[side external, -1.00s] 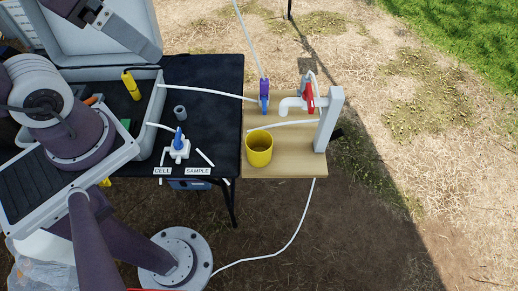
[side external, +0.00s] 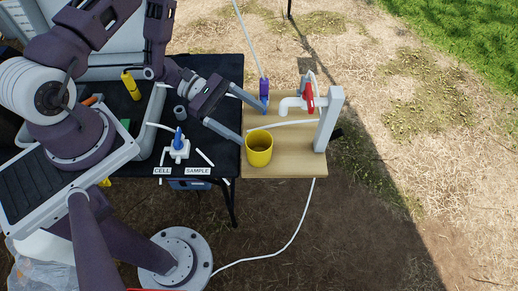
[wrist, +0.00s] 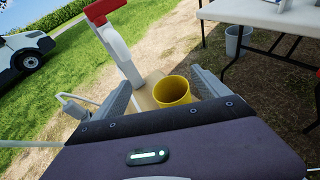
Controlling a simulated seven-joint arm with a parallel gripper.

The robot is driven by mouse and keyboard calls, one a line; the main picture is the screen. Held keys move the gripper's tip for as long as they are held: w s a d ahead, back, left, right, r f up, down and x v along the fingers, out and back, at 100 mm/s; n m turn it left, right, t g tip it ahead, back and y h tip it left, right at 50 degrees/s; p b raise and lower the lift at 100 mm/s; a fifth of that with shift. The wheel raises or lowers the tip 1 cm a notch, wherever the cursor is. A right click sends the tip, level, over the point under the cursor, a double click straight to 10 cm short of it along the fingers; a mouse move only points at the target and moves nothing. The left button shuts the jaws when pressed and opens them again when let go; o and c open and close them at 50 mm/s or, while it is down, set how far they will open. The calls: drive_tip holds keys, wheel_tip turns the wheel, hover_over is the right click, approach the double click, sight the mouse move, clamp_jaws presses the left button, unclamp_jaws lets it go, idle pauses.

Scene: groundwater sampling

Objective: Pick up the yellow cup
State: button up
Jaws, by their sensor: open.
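The yellow cup (side external: 259,150) stands upright and looks empty on the wooden board at the right end of the black table. My gripper (side external: 252,121) is open, with its two fingers pointing right toward the board. The lower finger's tip is close to the cup's upper left rim; I cannot tell whether they touch. In the wrist view the cup (wrist: 173,91) shows ahead between the two spread fingers (wrist: 165,88), nearer the right one. Its lower part is hidden behind my gripper body.
A white tap post with a red handle (side external: 308,97) stands right of the cup on the wooden board (side external: 290,168). A purple-and-blue valve (side external: 264,95) with a white tube is behind. A white fitting with a blue lever (side external: 179,147) and a grey cylinder (side external: 180,114) are on the black table.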

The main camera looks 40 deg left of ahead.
sight(247, 140)
drive_tip(key=f, duration=0.2)
drive_tip(key=s+a+f+n, duration=0.1)
drive_tip(key=s+f+n+t+y, duration=0.1)
drive_tip(key=f, duration=0.1)
drive_tip(key=shift+a+f, duration=0.2)
drive_tip(key=shift+f, duration=0.15)
drive_tip(key=x, duration=0.7)
drive_tip(key=shift+a+f, duration=0.1)
drive_tip(key=shift+f, duration=0.15)
drive_tip(key=c, duration=1.4)
drive_tip(key=shift+r, duration=0.25)
drive_tip(key=shift+c, duration=0.2)
drive_tip(key=s+d, duration=1.2)
drive_tip(key=w+a+r+n+t+y, duration=0.25)
drive_tip(key=w+a, duration=0.25)
drive_tip(key=w, duration=0.4)
drive_tip(key=w+a+r+n+t+y, duration=0.15)
drive_tip(key=w+a+r, duration=0.3)
drive_tip(key=w, duration=0.55)
drive_tip(key=shift+n+h, duration=0.3)
drive_tip(key=shift+h, duration=0.1)
drive_tip(key=f, duration=0.7)
drive_tip(key=shift+s+a+f, duration=0.1)
drive_tip(key=shift+s+a, duration=0.15)
drive_tip(key=shift+a, duration=0.15)
